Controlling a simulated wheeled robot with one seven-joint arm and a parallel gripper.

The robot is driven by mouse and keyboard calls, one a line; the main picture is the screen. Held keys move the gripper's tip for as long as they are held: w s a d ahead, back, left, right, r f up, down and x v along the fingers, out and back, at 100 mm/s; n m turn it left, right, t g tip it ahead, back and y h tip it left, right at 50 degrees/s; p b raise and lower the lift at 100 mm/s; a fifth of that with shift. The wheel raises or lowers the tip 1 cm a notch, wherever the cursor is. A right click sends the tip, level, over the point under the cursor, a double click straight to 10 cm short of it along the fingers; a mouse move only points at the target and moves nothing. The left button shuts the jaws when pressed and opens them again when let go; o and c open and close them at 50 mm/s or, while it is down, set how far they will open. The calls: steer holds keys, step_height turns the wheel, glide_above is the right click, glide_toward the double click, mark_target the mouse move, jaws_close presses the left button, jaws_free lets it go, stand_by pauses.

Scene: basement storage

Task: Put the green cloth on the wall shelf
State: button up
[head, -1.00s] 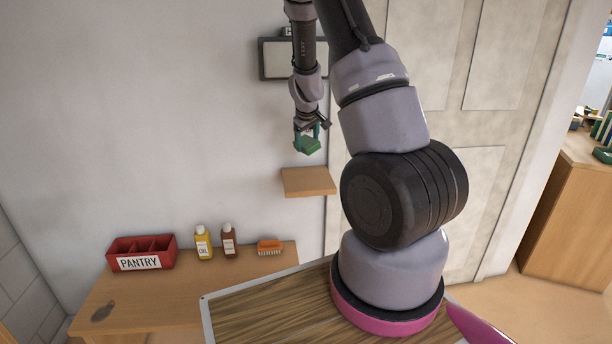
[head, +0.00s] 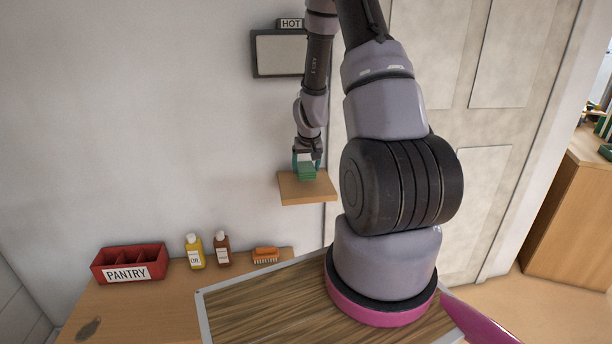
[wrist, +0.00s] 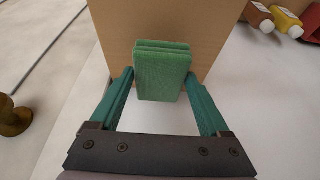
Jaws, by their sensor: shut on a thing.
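The green cloth (head: 307,172) is a small folded block. It also shows in the wrist view (wrist: 161,75), between the two teal fingers. My gripper (head: 306,165) is shut on it and points down. In the wrist view my gripper (wrist: 158,77) has a finger at each side of the cloth. The wall shelf (head: 312,193) is a small wooden board on the white wall. It fills the upper middle of the wrist view (wrist: 115,40), behind the cloth. The cloth is over the shelf; I cannot tell whether it touches the board.
A pale door (head: 490,150) is to the right. Below stand a red PANTRY box (head: 128,262), a yellow bottle (head: 195,252), a brown bottle (head: 222,249) and an orange brush (head: 265,255).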

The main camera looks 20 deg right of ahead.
steer(key=shift+f, duration=1.6)
steer(key=o, duration=1.2)
steer(key=shift+c, duration=0.2)
steer(key=v, duration=1.2)
step_height(320, 180, up, 17)
steer(key=t+y, duration=0.2)
glide_above(307, 170)
steer(key=s+a, duration=0.9)
steer(key=s+a+r, duration=0.3)
steer(key=s+r, duration=0.3)
steer(key=s, duration=0.2)
steer(key=s+a+r+m+y, duration=0.1)
steer(key=s+a+r, duration=0.2)
steer(key=s+r, duration=0.3)
steer(key=s, duration=0.3)
steer(key=shift+r+t, duration=0.2)
steer(key=shift+t, duration=0.2)
